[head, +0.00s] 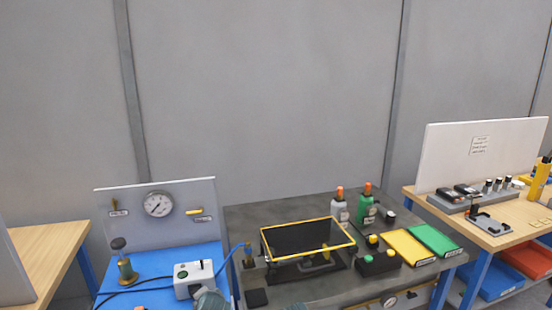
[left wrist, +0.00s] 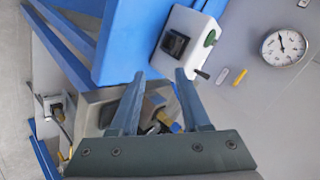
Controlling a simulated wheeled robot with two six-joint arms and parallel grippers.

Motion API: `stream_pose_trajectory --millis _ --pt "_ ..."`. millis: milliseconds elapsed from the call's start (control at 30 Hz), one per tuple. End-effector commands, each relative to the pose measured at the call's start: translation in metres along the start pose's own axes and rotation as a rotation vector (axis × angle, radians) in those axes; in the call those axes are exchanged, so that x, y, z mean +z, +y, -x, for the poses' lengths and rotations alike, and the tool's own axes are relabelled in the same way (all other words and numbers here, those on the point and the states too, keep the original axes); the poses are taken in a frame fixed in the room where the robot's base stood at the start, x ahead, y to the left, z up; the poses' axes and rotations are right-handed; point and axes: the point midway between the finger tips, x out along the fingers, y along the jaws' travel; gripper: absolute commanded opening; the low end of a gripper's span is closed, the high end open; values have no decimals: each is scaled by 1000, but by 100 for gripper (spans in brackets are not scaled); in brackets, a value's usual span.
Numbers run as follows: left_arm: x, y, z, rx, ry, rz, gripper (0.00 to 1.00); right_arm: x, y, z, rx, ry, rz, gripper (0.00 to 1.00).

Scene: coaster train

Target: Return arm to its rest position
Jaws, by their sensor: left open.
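My left gripper (left wrist: 159,74) is open in the left wrist view, with its two fingers apart and nothing between the tips. The fingers point toward the blue bench and the white switch box (left wrist: 190,38) with a green button and a black socket. In the head view, a grey-green part at the bottom edge, below the white switch box (head: 195,278), may be my left arm; its fingers cannot be made out there. My right gripper is not in view.
A grey panel with a round gauge (head: 158,204) stands behind the blue bench top (head: 150,262). To its right is a dark table (head: 290,212) with a yellow-rimmed tank (head: 262,238), bottles (head: 367,205), and yellow (head: 408,247) and green trays (head: 435,239). A wooden bench (head: 425,205) stands at right.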

Motion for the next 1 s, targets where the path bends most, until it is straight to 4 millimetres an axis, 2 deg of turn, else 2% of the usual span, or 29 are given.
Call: stream_pose_trajectory --millis 133,200,300,400,500,600,1000 --pt "5 76 22 231 -153 162 46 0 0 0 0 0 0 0" --pt "10 114 41 345 -250 229 46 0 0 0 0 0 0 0" --pt "18 158 70 473 -384 292 46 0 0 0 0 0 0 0" --pt "24 186 95 559 -491 323 46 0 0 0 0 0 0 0" --pt "29 201 113 607 -563 337 46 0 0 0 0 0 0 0" --pt "31 208 121 629 -597 342 46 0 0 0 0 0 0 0" --pt "32 209 122 631 -604 343 46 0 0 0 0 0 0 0"
